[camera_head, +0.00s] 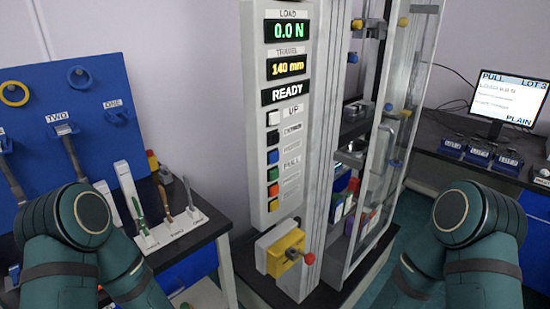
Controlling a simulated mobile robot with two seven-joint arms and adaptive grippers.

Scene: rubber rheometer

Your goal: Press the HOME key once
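The machine's control panel (300,100) faces me left of centre. Its displays read LOAD 0.0 N, TRAVEL 140 mm and READY. The other labels are too blurred to read surely, so I cannot tell which key is HOME. Both my arms show at the bottom corners, but neither gripper is in view.
A yellow box with a red knob (286,252) sticks out below the panel. A clear guard (405,110) stands right of it. Tools in a white rack (165,235) and a blue tool board (60,130) are left. A monitor (508,98) stands on the right bench.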

